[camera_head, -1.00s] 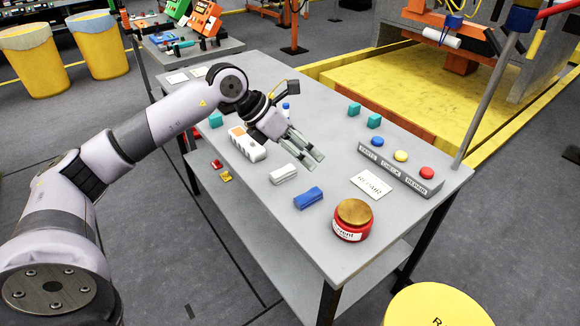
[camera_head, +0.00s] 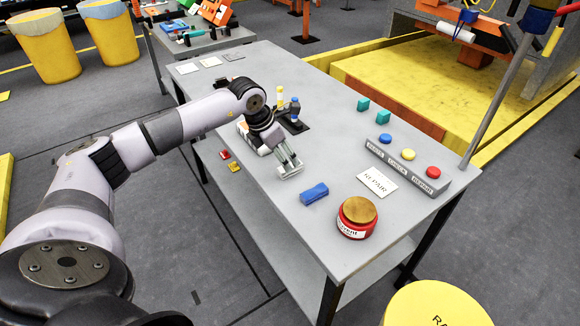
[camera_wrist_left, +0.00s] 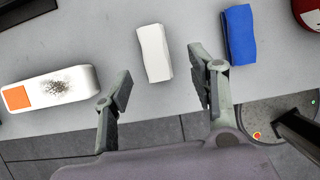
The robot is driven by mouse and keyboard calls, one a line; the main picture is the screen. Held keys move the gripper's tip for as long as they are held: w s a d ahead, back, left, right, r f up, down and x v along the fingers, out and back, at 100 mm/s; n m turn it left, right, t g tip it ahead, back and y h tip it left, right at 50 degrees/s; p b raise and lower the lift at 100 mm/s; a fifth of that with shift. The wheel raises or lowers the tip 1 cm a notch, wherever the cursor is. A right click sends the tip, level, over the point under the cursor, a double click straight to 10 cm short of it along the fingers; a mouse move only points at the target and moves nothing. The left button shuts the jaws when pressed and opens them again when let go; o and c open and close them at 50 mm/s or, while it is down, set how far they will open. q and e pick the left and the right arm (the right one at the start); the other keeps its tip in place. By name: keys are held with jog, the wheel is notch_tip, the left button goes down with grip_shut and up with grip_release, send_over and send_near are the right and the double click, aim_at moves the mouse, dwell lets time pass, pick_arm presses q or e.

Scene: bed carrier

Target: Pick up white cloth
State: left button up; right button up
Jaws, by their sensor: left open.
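The white cloth (camera_wrist_left: 154,52) is a small folded block lying on the grey table. In the left wrist view it lies just ahead of the gap between the two fingers. My left gripper (camera_wrist_left: 160,80) is open and empty, with one finger to each side of the gap. In the head view the left gripper (camera_head: 290,163) points down at the white cloth (camera_head: 287,174) and partly covers it. I cannot tell how high the fingertips are above the table. My right gripper is not in view.
A folded blue cloth (camera_head: 314,194) lies to the right of the white one. A stained white block with an orange patch (camera_wrist_left: 58,88) lies to the left. A red jar (camera_head: 355,220), a REPAIR card (camera_head: 377,182) and a button panel (camera_head: 405,168) are farther right on the table (camera_head: 265,220).

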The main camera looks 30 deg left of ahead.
pick_arm(q)
jog(key=x, duration=0.1)
jog(key=p+x, duration=0.1)
jog(key=x, duration=0.2)
jog(key=shift+w+a+f+p, duration=0.2)
jog(key=shift+w+f+p, duration=0.15)
jog(key=shift+w, duration=0.15)
jog(key=shift+f, duration=0.2)
jog(key=shift+c, duration=0.4)
jog(key=c, duration=1)
